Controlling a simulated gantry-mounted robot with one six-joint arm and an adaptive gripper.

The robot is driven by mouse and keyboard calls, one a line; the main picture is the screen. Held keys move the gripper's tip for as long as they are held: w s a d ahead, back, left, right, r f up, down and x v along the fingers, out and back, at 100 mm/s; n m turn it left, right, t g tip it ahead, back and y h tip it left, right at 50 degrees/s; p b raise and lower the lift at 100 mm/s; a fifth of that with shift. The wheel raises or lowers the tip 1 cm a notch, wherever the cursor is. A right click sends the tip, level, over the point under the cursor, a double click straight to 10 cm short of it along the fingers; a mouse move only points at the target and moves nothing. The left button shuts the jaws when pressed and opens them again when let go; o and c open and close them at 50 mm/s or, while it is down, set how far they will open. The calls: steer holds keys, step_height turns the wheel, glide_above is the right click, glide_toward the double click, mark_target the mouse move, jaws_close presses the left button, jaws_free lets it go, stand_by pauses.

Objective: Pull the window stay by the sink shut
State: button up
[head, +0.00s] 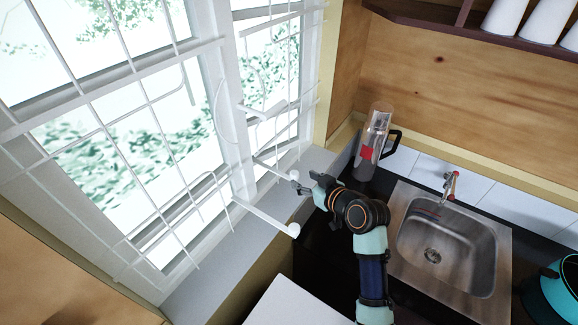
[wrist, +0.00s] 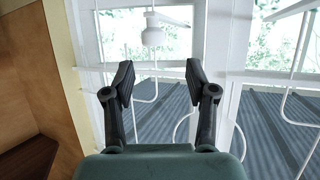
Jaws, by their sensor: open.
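The white window stay by the sink (head: 272,168) sticks out from the window frame toward the room, with a round knob at its free end. My gripper (head: 303,184) is open and empty, with its fingertips close to that knob. In the wrist view the stay's knob (wrist: 152,36) shows beyond the fingertips, between them from left to right. My open gripper (wrist: 159,82) has clear space between its fingers. Whether a finger touches the stay I cannot tell. A second white stay (head: 262,215) sticks out farther from the sink; a similar bar shows at the right in the wrist view (wrist: 292,10).
White window bars (head: 150,98) and the grey sill (head: 240,262) lie to the left. A clear jug with a dark handle (head: 374,145) stands in the corner behind my gripper. The sink (head: 440,245) is to the right. A teal-and-black object (head: 552,295) stands at far right.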

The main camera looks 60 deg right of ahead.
mark_target(295, 173)
steer(key=x, duration=0.7)
steer(key=shift+d+f+p, duration=0.25)
steer(key=shift+d+p, duration=0.05)
steer(key=shift+d, duration=0.25)
steer(key=shift+c, duration=0.4)
jaws_close()
